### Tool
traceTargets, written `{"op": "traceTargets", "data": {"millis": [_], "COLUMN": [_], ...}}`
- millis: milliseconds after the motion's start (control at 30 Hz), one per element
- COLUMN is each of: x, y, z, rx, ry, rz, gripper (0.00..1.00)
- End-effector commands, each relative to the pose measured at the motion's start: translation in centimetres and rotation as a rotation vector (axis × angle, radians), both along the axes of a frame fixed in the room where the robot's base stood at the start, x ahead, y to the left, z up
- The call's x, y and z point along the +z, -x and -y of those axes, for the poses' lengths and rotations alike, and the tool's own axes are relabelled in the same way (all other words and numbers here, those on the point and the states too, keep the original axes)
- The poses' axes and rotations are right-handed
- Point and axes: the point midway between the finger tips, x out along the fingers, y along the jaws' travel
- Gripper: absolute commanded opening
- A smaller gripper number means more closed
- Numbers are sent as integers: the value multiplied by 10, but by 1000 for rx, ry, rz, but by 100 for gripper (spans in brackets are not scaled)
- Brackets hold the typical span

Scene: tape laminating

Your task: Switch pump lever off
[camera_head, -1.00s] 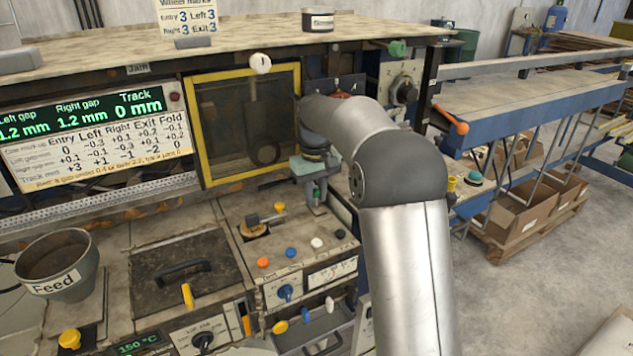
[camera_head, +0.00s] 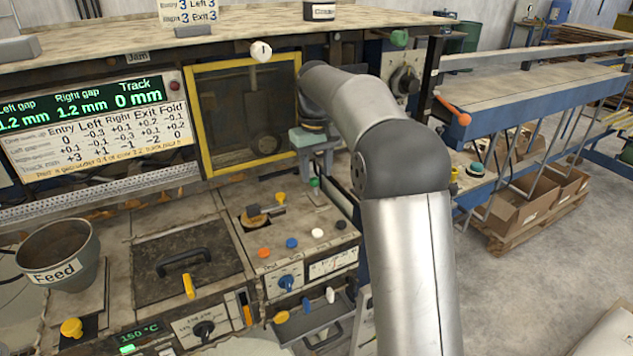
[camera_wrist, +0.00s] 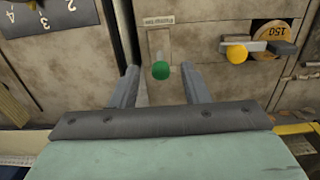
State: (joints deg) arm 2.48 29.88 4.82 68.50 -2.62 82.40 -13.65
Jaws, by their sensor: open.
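A lever with a green ball knob (camera_wrist: 161,70) stands out from the beige panel in the wrist view, below a small label I cannot read clearly. It is probably the pump lever. The green knob (camera_head: 314,183) also shows in the head view, just below my gripper (camera_head: 320,165). In the wrist view my gripper (camera_wrist: 160,83) is open, with one finger on each side of the knob and visible gaps to both. I cannot tell how deep the knob sits between the fingers. My arm hides part of the panel in the head view.
A yellow-knobbed lever on a round dial (camera_wrist: 237,53) sits to the right in the wrist view. In the head view, orange, blue and white knobs (camera_head: 291,243) are on the console below. A yellow-framed window (camera_head: 245,115) is left of my arm.

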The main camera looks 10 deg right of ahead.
Motion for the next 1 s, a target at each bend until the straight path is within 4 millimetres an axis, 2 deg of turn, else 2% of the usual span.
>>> {"op": "traceTargets", "data": {"millis": [100, 200, 567, 667, 767, 833, 967, 1000], "x": [18, 27, 31, 32, 34, 33, 21, 15], "y": [-1, -1, 0, 6, 27, 54, 122, 144], "z": [0, 0, 0, -1, -2, -2, -3, -2], "rx": [0, 0, 0, -3, -18, -37, -87, -105], "ry": [-1, 0, 0, 1, 6, 10, 14, 14], "rz": [2, 1, 0, 0, 7, 14, 32, 37], "gripper": [42, 42, 42, 42, 42, 42, 42, 42]}}
